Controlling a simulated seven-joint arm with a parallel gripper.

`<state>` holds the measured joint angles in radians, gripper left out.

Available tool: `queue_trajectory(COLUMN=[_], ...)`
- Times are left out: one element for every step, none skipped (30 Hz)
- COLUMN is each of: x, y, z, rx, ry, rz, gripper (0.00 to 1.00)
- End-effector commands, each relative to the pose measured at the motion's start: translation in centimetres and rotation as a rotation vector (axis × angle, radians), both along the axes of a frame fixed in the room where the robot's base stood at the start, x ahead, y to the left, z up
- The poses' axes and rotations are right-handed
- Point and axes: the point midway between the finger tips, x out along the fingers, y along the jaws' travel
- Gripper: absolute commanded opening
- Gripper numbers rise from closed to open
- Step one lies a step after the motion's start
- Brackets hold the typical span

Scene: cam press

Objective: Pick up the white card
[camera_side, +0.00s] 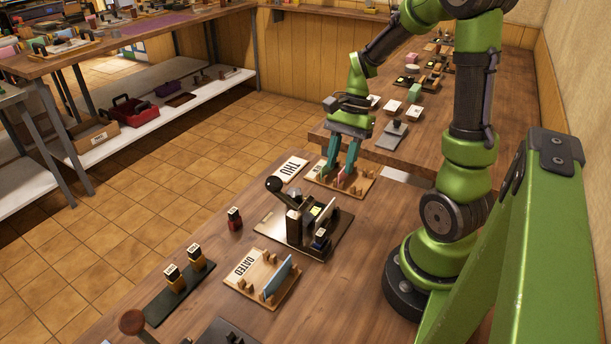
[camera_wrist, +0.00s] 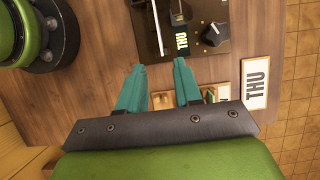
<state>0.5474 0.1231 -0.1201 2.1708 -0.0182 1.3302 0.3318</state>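A thin white card (camera_side: 325,213) stands upright on the dark-based press (camera_side: 334,242). In the wrist view its edge shows as a narrow pale strip (camera_wrist: 157,28) on the dark press plate (camera_wrist: 205,12). My gripper (camera_side: 338,174) is open, with its two teal fingers spread and nothing seen between them. It is over the wooden rack (camera_side: 364,188) behind the press, apart from the white card. In the wrist view the fingertips (camera_wrist: 159,66) point toward the press, with the card's strip ahead between them. The rack (camera_wrist: 164,101) is partly hidden by my gripper.
A flat THU sign (camera_side: 291,169) lies beside the rack and also shows in the wrist view (camera_wrist: 256,83). The press has a black-knobbed lever (camera_side: 274,184). A DATED rack (camera_side: 247,279) holds a blue card (camera_side: 278,276).

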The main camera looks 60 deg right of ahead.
Motion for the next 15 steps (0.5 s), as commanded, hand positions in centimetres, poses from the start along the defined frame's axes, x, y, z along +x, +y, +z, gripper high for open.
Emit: queue_trajectory(x=[-0.1, -0.1, -0.1, -0.1, -0.1, -0.1, -0.1, 0.0, 0.0, 0.0, 0.0, 0.0, 0.0, 0.0, 0.0], y=[0.5, 0.8, 1.1, 1.3, 1.5, 1.7, 1.9, 2.0, 2.1, 2.2, 2.3, 2.4, 2.4, 2.5, 2.6], z=[-1.1, -1.7, -2.5, -3.0, -3.5, -4.1, -4.5, -4.8, -5.1, -5.3, -5.5, -5.6, -5.8, -6.0, -6.4], rx=[0.004, 0.004, 0.004, 0.003, 0.002, 0.003, 0.003, 0.001, 0.001, 0.0, 0.0, 0.001, 0.001, 0.0, 0.001], ry=[0.006, 0.005, 0.006, 0.005, 0.004, 0.003, 0.003, 0.001, 0.0, 0.0, 0.0, 0.001, 0.001, 0.0, 0.001], rz=[0.002, 0.002, 0.002, 0.001, 0.002, 0.001, 0.002, 0.002, 0.002, 0.002, 0.002, 0.001, 0.001, 0.002, 0.003], gripper=[0.34, 0.34, 0.34, 0.34, 0.34, 0.34, 0.34, 0.34, 0.34, 0.34, 0.34, 0.34, 0.34, 0.34, 0.34])
